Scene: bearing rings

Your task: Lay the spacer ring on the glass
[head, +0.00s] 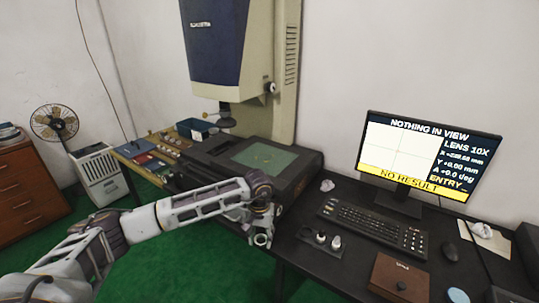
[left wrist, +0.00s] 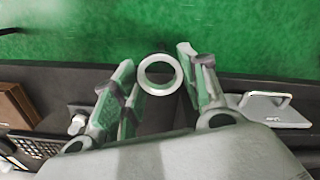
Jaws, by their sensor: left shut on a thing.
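The spacer ring, a pale metal ring (left wrist: 142,76), is held between the fingertips of my left gripper (left wrist: 158,82) in the left wrist view. In the head view my left gripper (head: 262,237) is by the front edge of the dark bench, to the right of and nearer than the glass. The glass (head: 265,157) is a green plate set in the dark stage of the tall measuring machine. Its visible surface looks bare apart from faint marks. My right gripper does not show in either view.
A small holder with knob-like parts (head: 321,239) is just right of my left gripper. The keyboard (head: 375,226), monitor (head: 428,158) and brown box (head: 399,278) are further right. The monitor reads "NOTHING IN VIEW". The machine's head (head: 218,45) overhangs the stage.

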